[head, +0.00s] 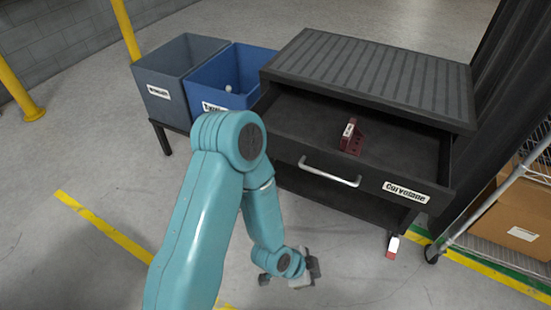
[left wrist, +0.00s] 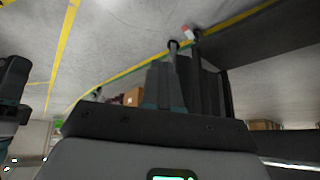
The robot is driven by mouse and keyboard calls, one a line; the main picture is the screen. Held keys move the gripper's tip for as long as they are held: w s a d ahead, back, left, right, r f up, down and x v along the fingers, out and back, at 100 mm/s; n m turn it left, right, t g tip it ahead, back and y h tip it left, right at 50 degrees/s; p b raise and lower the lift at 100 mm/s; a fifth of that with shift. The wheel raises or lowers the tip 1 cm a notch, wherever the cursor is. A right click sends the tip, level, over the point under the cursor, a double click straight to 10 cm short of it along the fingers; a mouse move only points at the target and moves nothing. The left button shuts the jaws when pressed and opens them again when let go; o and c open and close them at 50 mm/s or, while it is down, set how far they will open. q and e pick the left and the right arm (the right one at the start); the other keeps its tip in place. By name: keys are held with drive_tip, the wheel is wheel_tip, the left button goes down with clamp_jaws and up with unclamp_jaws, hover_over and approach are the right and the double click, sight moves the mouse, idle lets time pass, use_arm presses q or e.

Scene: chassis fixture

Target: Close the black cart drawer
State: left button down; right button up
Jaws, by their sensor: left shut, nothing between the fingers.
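The black cart (head: 370,80) stands at the upper right in the head view. Its drawer (head: 290,120) is pulled open toward me, with a silver bar handle (head: 330,173) and a white label on its front. A dark red block-like part (head: 352,137) with a white tag lies inside the drawer. My left gripper (head: 312,268) is low, in front of and below the drawer front, apart from the handle. It is shut and empty. In the left wrist view, the dark fingers (left wrist: 178,85) point away and touch nothing I can make out.
A grey bin (head: 165,80) and a blue bin (head: 240,75) stand on a low stand left of the cart. A wire rack with cardboard boxes (head: 510,220) stands at the right. A yellow post (head: 127,30) is behind the bins. Floor in front is clear.

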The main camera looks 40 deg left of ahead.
use_arm(q)
drive_tip(key=w+a+r+m+t+y+b, duration=0.1)
drive_tip(key=w+a+r+m+t+b, duration=0.1)
drive_tip(key=w+a+m+t+b, duration=0.35)
drive_tip(key=t+y+b, duration=0.7)
drive_tip(key=b, duration=1.3)
approach(278, 148)
drive_tip(key=shift+m, duration=0.45)
drive_tip(key=b+x, duration=0.1)
drive_tip(key=x, duration=0.5)
drive_tip(key=shift+w+a, duration=0.1)
drive_tip(key=shift+w, duration=0.3)
